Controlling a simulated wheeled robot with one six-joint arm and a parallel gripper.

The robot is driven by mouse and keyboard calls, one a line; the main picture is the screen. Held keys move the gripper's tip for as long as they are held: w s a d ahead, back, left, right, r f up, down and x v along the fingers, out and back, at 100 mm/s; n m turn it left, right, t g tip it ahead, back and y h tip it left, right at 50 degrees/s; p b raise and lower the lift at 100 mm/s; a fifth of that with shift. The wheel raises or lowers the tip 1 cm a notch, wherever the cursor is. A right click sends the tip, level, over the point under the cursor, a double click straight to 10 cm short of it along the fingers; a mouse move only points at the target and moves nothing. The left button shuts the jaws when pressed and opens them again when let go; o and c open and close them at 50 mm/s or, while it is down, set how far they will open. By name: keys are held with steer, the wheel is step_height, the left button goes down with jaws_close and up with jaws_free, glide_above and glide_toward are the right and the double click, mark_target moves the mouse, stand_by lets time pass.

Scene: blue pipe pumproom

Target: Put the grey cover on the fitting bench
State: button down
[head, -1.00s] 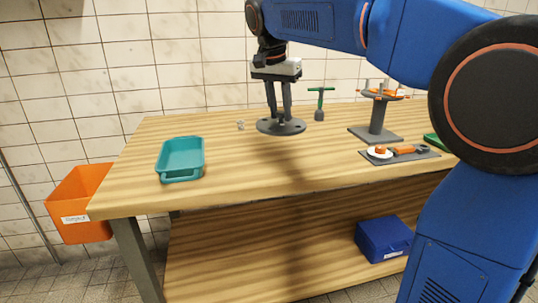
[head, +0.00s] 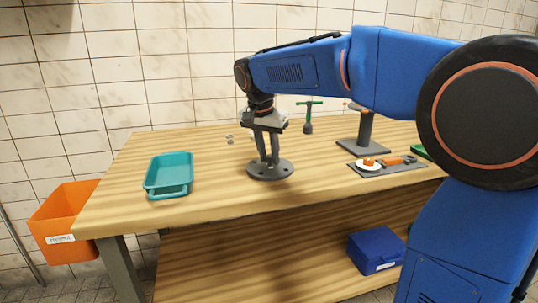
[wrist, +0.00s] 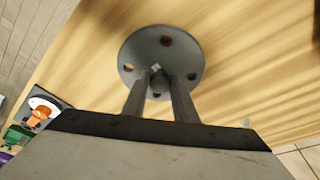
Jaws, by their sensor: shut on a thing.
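The grey cover (head: 270,171) is a round flat disc with several holes and a knob in its middle. It is over the fitting bench (head: 225,190), a wooden table, near the middle of its front edge. My gripper (head: 268,161) is shut on the cover's knob from above. The cover (wrist: 150,48) lies level at or just above the wood; I cannot tell whether it touches. In the wrist view both fingers of my gripper (wrist: 160,84) close around the knob.
A teal tray (head: 168,172) stands left on the bench, and an orange bin (head: 62,222) hangs at its left end. Small metal parts (head: 230,139), a green-handled tool (head: 308,117) and a grey stand (head: 365,135) are behind. A dark mat (head: 405,167) lies right. A blue box (head: 376,250) is below.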

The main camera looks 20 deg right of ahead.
steer(key=c, duration=1.4)
jaws_free()
steer(key=shift+f, duration=0.1)
steer(key=shift+c, duration=0.2)
steer(key=v, duration=1.2)
steer(key=s+d+f+n+t, duration=0.1)
steer(key=s+d+f+n, duration=0.2)
steer(key=s+f, duration=0.6)
steer(key=s+d+f+n+y, duration=0.1)
steer(key=s+d+f+n, duration=0.2)
steer(key=s+f, duration=0.6)
steer(key=s+d+f+n+t+y, duration=0.1)
steer(key=s+d+f+n, duration=0.2)
steer(key=s+f, duration=0.6)
steer(key=s, duration=0.3)
steer(key=shift+s+d+t, duration=0.3)
steer(key=shift+s+d, duration=0.05)
steer(key=shift+s, duration=0.05)
